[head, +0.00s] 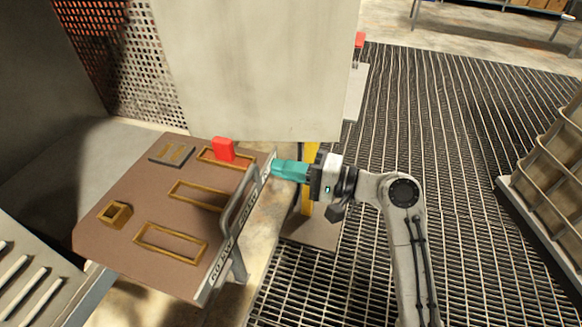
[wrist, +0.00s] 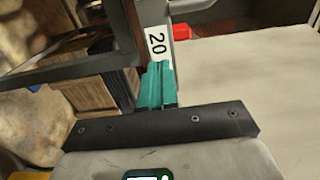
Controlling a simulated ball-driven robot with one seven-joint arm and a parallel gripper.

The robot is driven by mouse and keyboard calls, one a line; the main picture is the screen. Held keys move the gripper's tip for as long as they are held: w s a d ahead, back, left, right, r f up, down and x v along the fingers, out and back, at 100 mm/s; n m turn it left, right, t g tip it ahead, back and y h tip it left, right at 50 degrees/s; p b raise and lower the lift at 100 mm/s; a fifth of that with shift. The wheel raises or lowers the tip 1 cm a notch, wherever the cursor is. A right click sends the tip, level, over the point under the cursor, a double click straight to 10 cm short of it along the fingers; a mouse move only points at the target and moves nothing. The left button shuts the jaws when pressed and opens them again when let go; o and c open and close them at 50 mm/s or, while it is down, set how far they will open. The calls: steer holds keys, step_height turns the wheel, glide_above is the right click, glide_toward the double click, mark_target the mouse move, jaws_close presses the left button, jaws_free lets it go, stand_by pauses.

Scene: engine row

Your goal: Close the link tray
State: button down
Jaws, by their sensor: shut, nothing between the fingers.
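The link tray (head: 135,185) is pulled out, a brown board with several brass-coloured frames on it. Its grey front (head: 222,262) carries labels and a grey bar handle (head: 232,215). My gripper (head: 276,168) has teal fingers that are shut and empty, with the tips at the far end of the tray front, beyond the handle. In the wrist view the fingers (wrist: 156,82) point at the front beside a white "20" label (wrist: 157,42). They look very close to it; I cannot tell if they touch.
A red block (head: 223,149) stands at the tray's far edge. A large pale panel (head: 255,65) rises behind. A slotted grey unit (head: 30,285) is at lower left, and a ribbed crate (head: 550,170) at right. The grating floor (head: 440,130) between is open.

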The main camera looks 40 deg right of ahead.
mark_target(170, 142)
steer(key=shift+w, duration=0.1)
steer(key=b+x, duration=0.1)
steer(key=x, duration=2.4)
steer(key=shift+w+a+f, duration=0.1)
steer(key=shift+w+a, duration=0.15)
steer(key=shift+a, duration=0.05)
steer(key=shift+w+a, duration=0.25)
steer(key=shift+w, duration=0.15)
steer(key=shift+r, duration=0.35)
